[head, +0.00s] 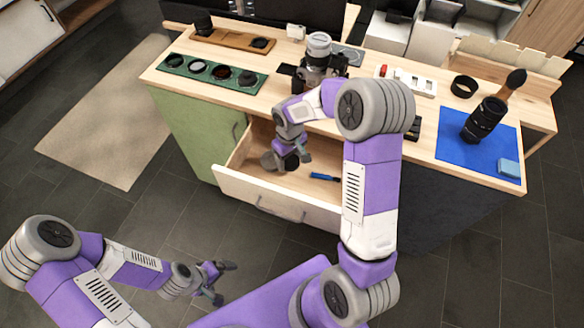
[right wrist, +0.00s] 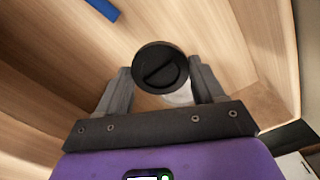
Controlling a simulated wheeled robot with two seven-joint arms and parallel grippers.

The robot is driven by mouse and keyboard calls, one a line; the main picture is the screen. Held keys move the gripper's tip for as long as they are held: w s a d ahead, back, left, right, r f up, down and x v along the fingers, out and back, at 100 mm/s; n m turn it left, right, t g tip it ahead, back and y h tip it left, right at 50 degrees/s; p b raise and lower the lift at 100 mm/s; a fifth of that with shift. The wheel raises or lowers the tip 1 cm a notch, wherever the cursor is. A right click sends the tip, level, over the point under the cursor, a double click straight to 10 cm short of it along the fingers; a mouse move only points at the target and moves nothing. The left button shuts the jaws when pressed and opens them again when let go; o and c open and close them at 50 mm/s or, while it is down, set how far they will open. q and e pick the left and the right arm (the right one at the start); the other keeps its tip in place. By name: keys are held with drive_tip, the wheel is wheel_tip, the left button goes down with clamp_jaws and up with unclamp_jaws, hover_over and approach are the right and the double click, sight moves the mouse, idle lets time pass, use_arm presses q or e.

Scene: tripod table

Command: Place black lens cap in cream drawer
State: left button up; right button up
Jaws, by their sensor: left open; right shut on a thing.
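The black lens cap (right wrist: 160,68) is a round dark disc with a bar across its face. In the right wrist view it sits between the two fingers of my right gripper (right wrist: 162,88), which is shut on it. In the head view my right gripper (head: 292,158) is down inside the open cream drawer (head: 272,202), near its left part; the arm hides some of the drawer. I cannot tell whether the cap touches the drawer floor. My left gripper (head: 215,283) is open and empty, low over the floor in front of the counter.
The drawer also holds a blue item (head: 325,177) and a rounded grey thing (head: 268,161) beside my gripper. Bare wooden floor shows between them. On the counter are a camera (head: 318,65), a green filter tray (head: 212,75) and a lens (head: 484,118) on a blue mat (head: 450,145).

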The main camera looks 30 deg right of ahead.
sight(290, 162)
wheel_tip(290, 162, down, 5)
drive_tip(key=shift+r+b, duration=0.1)
drive_tip(key=shift+b, duration=0.75)
drive_tip(key=shift+c, duration=0.4)
drive_tip(key=shift+s+f, duration=0.1)
drive_tip(key=shift+f, duration=0.2)
drive_tip(key=shift+c, duration=2)
drive_tip(key=o, duration=1.6)
drive_tip(key=shift+c, duration=0.2)
drive_tip(key=shift+r, duration=0.15)
wheel_tip(290, 162, up, 12)
drive_tip(key=p, duration=0.4)
